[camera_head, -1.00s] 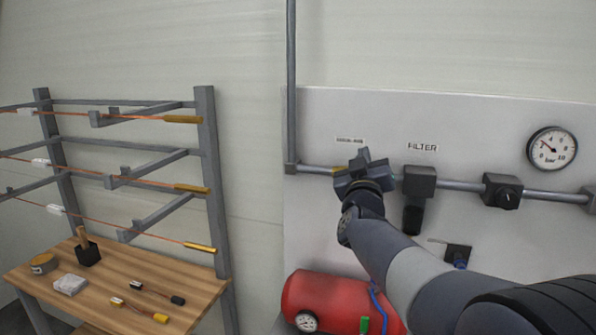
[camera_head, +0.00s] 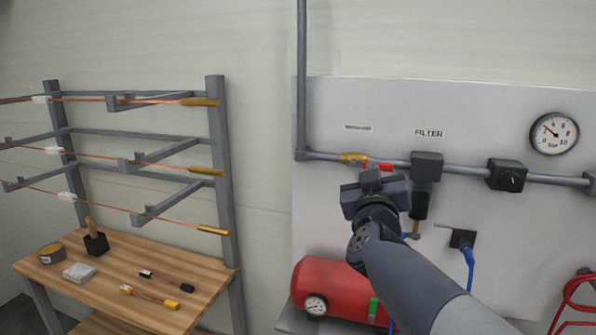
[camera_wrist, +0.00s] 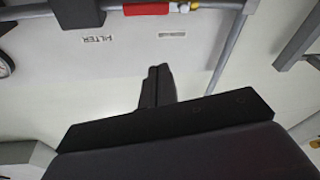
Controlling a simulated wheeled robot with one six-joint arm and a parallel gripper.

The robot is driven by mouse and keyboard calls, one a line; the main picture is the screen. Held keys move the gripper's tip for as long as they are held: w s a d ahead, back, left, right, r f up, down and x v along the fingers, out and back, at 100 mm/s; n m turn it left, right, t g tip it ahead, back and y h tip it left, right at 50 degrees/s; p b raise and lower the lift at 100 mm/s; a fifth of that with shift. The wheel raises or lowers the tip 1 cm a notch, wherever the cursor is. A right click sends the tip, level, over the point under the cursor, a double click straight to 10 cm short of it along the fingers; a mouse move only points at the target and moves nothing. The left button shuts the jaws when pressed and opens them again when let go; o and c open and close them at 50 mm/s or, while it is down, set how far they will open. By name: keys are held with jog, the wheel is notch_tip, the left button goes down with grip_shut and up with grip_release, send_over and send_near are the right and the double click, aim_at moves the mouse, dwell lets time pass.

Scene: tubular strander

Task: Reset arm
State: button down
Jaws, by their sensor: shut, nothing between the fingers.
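My gripper (camera_head: 372,182) is in front of the grey wall panel, just below the pipe in the head view. Its two dark fingers (camera_wrist: 157,87) are together and empty in the wrist view. The yellow valve (camera_head: 354,157) with its red handle (camera_head: 380,167) shows on the pipe above my gripper. The handle lies along the pipe, and part of it is close behind the gripper in the picture. The red handle also shows at the top of the wrist view (camera_wrist: 146,9), apart from the fingers.
The filter (camera_head: 425,168), a regulator knob (camera_head: 507,175) and a gauge (camera_head: 553,133) are along the panel. A red tank (camera_head: 333,287) stands below. A wooden bench (camera_head: 207,277) and a wire rack (camera_head: 222,150) are to the left. Bare wall lies between rack and panel.

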jog(key=shift+d+f, duration=0.1)
jog(key=shift+f, duration=0.1)
jog(key=shift+f, duration=0.1)
